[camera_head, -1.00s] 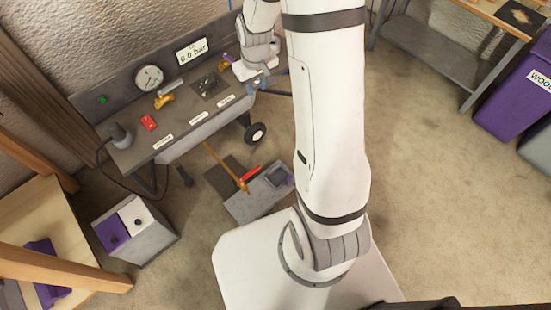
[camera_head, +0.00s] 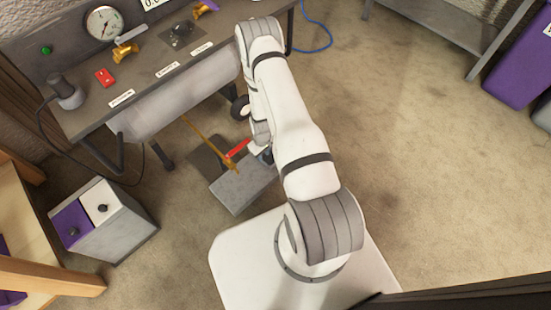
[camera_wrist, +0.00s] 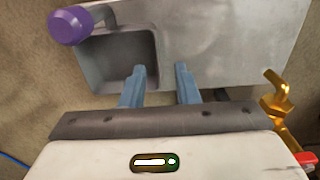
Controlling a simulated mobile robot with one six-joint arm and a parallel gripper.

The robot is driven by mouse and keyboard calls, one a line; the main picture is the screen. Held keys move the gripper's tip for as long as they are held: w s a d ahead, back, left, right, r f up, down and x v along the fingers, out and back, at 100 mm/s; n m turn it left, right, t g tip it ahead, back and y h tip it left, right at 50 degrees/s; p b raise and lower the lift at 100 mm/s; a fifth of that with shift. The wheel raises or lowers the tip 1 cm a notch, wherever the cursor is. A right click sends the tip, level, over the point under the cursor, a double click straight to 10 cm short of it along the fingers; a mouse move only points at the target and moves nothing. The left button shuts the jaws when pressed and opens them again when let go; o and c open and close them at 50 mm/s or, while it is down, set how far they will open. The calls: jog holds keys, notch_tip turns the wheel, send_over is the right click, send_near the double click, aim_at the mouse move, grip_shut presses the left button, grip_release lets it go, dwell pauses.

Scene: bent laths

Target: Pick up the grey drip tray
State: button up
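The grey tray (camera_head: 240,190) lies on the floor below the bench, a light grey block shape. In the wrist view the tray (camera_wrist: 215,40) fills the upper middle, with a square recess (camera_wrist: 115,60) at its left and a purple knob (camera_wrist: 70,25) at its corner. My gripper (camera_wrist: 163,70) is open and empty, its two blue fingers apart. The left fingertip shows over the recess and the right one over the flat part; I cannot tell whether they touch. In the head view my arm hides the tray's right end and most of the gripper.
A brass pipe (camera_head: 205,142) with a red lever (camera_head: 238,149) stands close to the tray; its brass fitting (camera_wrist: 275,97) is right of the fingers. A dark flat plate (camera_head: 205,160) lies behind. The bench (camera_head: 150,80) overhangs. A two-lid bin (camera_head: 115,230) is left.

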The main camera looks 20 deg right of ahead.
aim_at(265, 163)
jog(key=f+b, duration=0.1)
jog(key=f, duration=0.1)
jog(key=f+b, duration=0.1)
jog(key=f, duration=0.2)
jog(key=f+b, duration=0.1)
jog(key=f, duration=0.1)
jog(key=shift+s+d+f, duration=0.25)
jog(key=shift+d+f, duration=0.05)
jog(key=shift+f, duration=0.1)
jog(key=shift+c, duration=0.5)
grip_shut()
jog(key=shift+r, duration=0.1)
